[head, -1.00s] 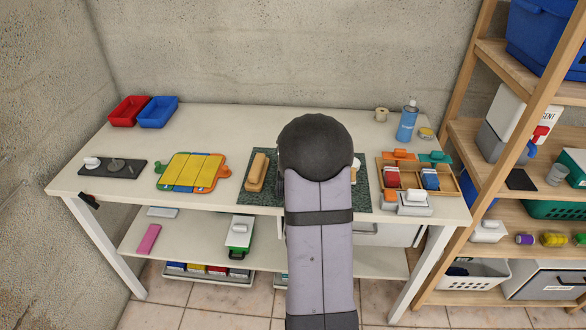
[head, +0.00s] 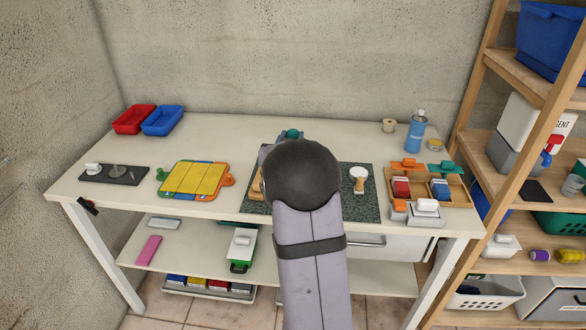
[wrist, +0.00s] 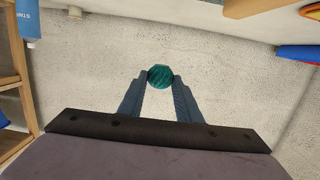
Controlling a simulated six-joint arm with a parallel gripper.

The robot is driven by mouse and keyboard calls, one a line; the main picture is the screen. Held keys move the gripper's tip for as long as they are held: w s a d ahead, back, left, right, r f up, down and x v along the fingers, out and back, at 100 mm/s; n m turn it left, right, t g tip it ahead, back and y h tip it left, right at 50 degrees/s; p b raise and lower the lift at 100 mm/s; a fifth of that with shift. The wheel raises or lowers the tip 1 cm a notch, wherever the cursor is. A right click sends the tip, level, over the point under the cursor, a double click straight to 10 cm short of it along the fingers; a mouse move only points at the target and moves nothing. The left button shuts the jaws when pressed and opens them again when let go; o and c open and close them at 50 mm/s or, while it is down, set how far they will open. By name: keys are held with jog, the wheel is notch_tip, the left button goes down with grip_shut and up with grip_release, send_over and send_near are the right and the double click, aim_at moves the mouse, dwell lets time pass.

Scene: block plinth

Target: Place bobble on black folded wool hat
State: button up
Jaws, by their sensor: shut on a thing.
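The teal, ridged bobble (wrist: 160,76) is between the fingertips of my gripper (wrist: 161,80), which is shut on it. In the head view the bobble (head: 292,134) shows just beyond the dark round joint of my arm. It is held up in the air, with bare wall behind it in the wrist view. I cannot make out a black folded wool hat for certain in either view. My arm hides the middle of the dark green speckled mat (head: 345,210).
A wooden block (head: 256,186) on the mat is mostly hidden by my arm. A white-topped knob (head: 359,176) stands on the mat's right. The table's back middle is clear.

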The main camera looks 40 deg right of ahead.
jog(key=shift+f+p, duration=0.45)
jog(key=shift+f, duration=4.55)
jog(key=shift+f, duration=0.15)
jog(key=o, duration=1)
jog(key=shift+r, duration=0.3)
jog(key=shift+s+a+f, duration=0.1)
jog(key=shift+s+a, duration=0.1)
jog(key=b+v, duration=0.2)
jog(key=v, duration=0.9)
jog(key=shift+s+a+b, duration=0.15)
jog(key=shift+s+b, duration=0.05)
jog(key=shift+b, duration=0.1)
